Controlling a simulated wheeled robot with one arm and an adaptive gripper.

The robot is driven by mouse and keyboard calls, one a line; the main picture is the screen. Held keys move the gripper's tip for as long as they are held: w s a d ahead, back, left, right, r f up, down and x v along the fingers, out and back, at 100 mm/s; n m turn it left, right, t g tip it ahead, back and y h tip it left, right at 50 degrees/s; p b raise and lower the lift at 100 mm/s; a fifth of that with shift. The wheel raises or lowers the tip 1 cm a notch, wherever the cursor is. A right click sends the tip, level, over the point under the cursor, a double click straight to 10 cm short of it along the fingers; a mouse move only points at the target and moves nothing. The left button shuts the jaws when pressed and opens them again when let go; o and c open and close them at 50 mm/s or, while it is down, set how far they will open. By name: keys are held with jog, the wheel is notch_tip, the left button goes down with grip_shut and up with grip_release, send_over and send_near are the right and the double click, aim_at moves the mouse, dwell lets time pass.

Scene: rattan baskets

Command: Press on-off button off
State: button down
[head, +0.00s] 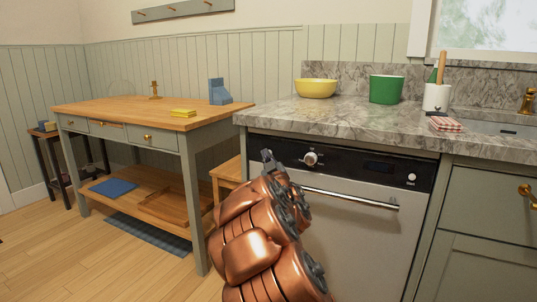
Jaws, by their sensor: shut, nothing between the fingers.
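A built-in dishwasher (345,240) with a silver front stands under the marble counter. Its black control panel (345,160) carries a round silver knob (311,158) at the left and a small round pale button (412,177) at the right end. Any on-off label is too small to read. My gripper (268,156) is shut and empty, its dark tip in front of the panel's left end, left of the knob in the picture. It is apart from the pale button; I cannot tell whether it touches the panel. My copper arm hides the dishwasher's lower left.
A bar handle (350,198) runs below the panel. On the counter (275,111) stand a yellow bowl (316,88), a green pot (386,89) and a white utensil holder (436,97). A wooden-topped table (115,110) stands at left. Floor is open at lower left.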

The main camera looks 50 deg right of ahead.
jog(key=shift+s+a, duration=0.15)
jog(key=shift+a, duration=0.3)
jog(key=a, duration=0.2)
jog(key=s+a+b, duration=0.1)
jog(key=a, duration=0.2)
jog(key=shift+s+a, duration=0.35)
dwell(0.6)
